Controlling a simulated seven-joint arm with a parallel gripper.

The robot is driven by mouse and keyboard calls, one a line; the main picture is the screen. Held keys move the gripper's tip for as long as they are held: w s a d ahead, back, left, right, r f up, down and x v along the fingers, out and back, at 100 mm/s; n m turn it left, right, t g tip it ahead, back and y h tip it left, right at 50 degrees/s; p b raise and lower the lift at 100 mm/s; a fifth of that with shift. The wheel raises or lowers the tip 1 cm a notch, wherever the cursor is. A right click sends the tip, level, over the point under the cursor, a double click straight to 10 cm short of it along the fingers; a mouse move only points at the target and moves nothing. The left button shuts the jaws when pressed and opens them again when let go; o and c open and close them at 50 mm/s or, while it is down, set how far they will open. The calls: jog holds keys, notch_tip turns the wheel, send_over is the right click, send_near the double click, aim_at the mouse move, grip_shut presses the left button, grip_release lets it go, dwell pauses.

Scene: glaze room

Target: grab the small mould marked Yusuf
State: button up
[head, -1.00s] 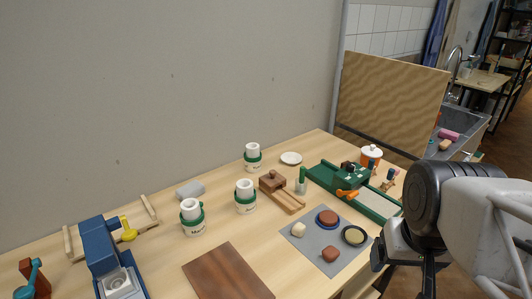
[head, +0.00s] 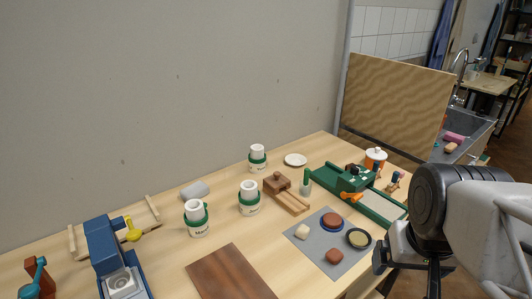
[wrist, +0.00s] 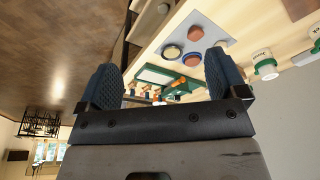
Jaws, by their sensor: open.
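Three white moulds with green bands and lettering stand upright on the wooden table in the head view. One is at front left (head: 197,219), one in the middle (head: 250,199) and a smaller-looking one at the back (head: 257,158). The lettering is too small for me to tell which says Yusuf. The wrist view shows one mould (wrist: 265,66) and part of another (wrist: 316,46) at the right edge. My gripper (wrist: 163,80) is open and empty, its two dark pads apart. In the head view it is at lower right, off the table's right side, far from the moulds.
A grey mat (head: 316,257) with coloured pieces and a green tool (head: 349,180) lie between my gripper and the moulds. A wooden block-and-rail piece (head: 287,192) stands right of the middle mould. A brown board (head: 230,275) lies in front. A blue press (head: 112,262) is left.

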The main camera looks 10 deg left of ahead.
jog(key=shift+o, duration=0.6)
jog(key=shift+r, duration=0.15)
